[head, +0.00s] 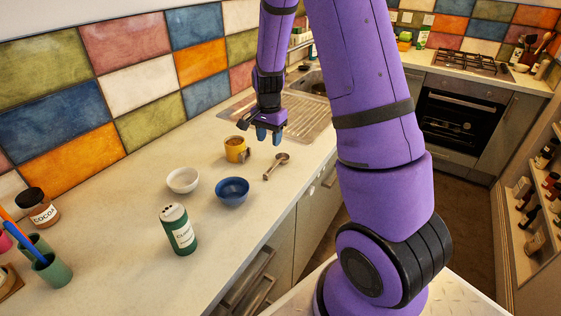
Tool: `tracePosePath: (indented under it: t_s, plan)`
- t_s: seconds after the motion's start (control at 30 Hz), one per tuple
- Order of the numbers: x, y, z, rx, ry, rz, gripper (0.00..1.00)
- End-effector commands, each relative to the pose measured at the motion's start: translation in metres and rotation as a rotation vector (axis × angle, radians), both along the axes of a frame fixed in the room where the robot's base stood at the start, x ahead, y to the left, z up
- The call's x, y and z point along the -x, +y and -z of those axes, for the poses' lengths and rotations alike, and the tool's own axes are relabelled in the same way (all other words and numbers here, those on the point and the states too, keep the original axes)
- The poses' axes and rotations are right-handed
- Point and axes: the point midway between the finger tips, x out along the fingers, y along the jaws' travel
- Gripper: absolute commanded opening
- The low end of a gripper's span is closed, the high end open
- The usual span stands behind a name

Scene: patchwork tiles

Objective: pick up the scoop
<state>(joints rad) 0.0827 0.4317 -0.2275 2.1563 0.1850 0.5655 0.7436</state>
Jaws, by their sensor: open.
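The scoop (276,166) is a small brownish metal spoon lying on the pale counter. Its bowl end points toward the back right and its handle toward the front left. My gripper (263,130) is black with blue fingertips and hangs behind the scoop, pointing down. It is open, with nothing seen between its fingers, and apart from the scoop in the picture. Its exact height above the counter is hard to tell from this one view.
A yellow mug (235,150) stands just left of the scoop. A blue bowl (232,191), a white bowl (182,180) and a green canister (178,230) are nearer. The sink drainer (307,124) lies behind. The counter's front edge is close to the scoop's right.

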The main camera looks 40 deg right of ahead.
Motion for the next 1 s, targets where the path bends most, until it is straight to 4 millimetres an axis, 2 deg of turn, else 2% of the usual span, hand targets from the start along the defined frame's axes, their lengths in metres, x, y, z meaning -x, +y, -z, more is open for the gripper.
tracePosePath:
  t_s: [0.4, 0.67, 0.9, 1.0]
  plan:
    - [-0.001, -0.004, 0.054, 0.002, 0.009, 0.019, 0.45]
    - [0.000, -0.004, 0.071, 0.002, 0.009, 0.019, 0.45]
    - [0.002, -0.005, 0.104, 0.001, 0.009, 0.017, 0.45]
    - [0.002, -0.006, 0.111, 0.002, 0.007, 0.018, 0.45]
